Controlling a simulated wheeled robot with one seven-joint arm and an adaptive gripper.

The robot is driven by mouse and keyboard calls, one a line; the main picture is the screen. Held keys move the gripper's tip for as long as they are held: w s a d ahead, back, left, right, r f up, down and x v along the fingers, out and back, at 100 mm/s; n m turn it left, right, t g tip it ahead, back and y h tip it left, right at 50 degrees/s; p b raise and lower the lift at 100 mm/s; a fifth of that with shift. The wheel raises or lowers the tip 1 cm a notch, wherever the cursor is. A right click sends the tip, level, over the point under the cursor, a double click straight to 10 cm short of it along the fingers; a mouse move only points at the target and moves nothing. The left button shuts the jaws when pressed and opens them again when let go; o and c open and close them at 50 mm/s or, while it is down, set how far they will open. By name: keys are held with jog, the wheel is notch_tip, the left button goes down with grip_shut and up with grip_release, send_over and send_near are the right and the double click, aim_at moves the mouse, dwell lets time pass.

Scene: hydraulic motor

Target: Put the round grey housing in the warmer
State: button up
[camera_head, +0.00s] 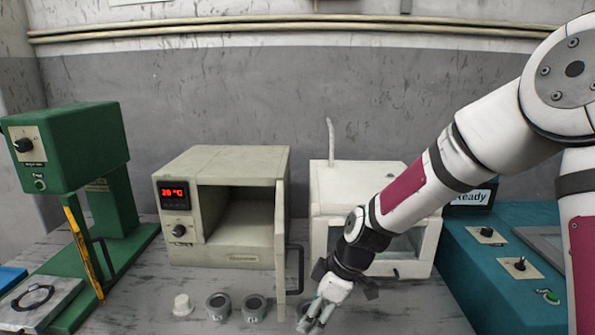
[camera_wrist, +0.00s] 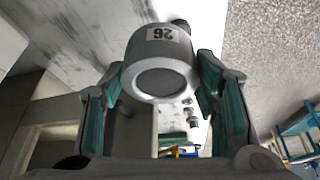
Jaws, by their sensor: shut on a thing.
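The round grey housing (camera_wrist: 160,65) is between the teal-padded fingers of my gripper (camera_wrist: 160,95) in the wrist view. It has a white number label and a dark round face. My gripper is shut on it. In the head view my gripper (camera_head: 318,314) points down low over the bench, right of the warmer's door, and mostly hides the housing. The warmer (camera_head: 225,165) is the beige box with a red display reading about 20 °C. Its door (camera_head: 281,240) stands open toward me, with a dark handle, and its chamber looks empty.
Two grey ring-shaped parts (camera_head: 218,306) (camera_head: 255,308) and a white stepped part (camera_head: 182,305) stand on the bench before the warmer. A white cabinet (camera_head: 330,185) stands behind my arm. A green press (camera_head: 75,150) is at left, a teal console (camera_head: 490,265) at right.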

jog(key=d+f+m+t+h, duration=0.1)
jog(key=d+f+m+h, duration=0.1)
jog(key=d+m, duration=0.5)
jog(key=d+f+m+t+h, duration=0.2)
jog(key=d+f+m, duration=0.1)
jog(key=d+m, duration=0.5)
jog(key=shift+s+d+t, duration=0.2)
jog(key=shift+t, duration=0.1)
